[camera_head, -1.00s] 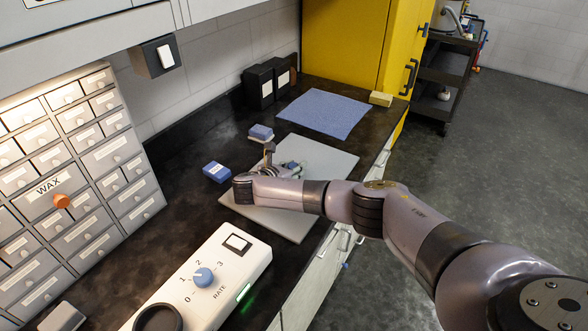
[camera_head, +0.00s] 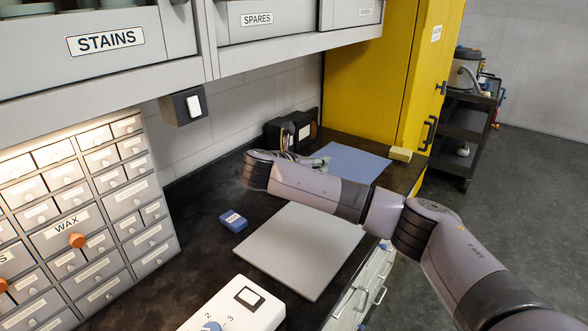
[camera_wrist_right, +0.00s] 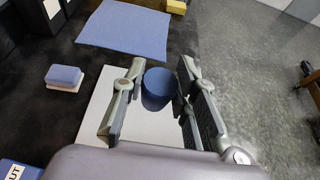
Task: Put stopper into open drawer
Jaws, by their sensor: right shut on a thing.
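The stopper, a dark blue round piece (camera_wrist_right: 158,88), sits between the fingers of my right gripper (camera_wrist_right: 162,68) in the right wrist view. In the head view my right gripper (camera_head: 316,163) is raised above the counter near the far end of the grey board; my arm and hand hide the stopper there. A grey cabinet of small labelled drawers (camera_head: 125,192) stands at left, one drawer marked WAX (camera_head: 68,224) with an orange knob. White drawers (camera_head: 368,288) show in the counter front. I cannot tell which drawer is open. My left gripper is not in view.
The grey board (camera_head: 300,255) lies bare on the black counter, with a blue labelled block (camera_head: 233,221) beside it. A blue-and-white block (camera_wrist_right: 64,77) shows in the wrist view. The control box (camera_head: 240,305) is in front; overhead bins (camera_head: 200,95) hang low above. A blue cloth (camera_head: 360,165) lies beyond.

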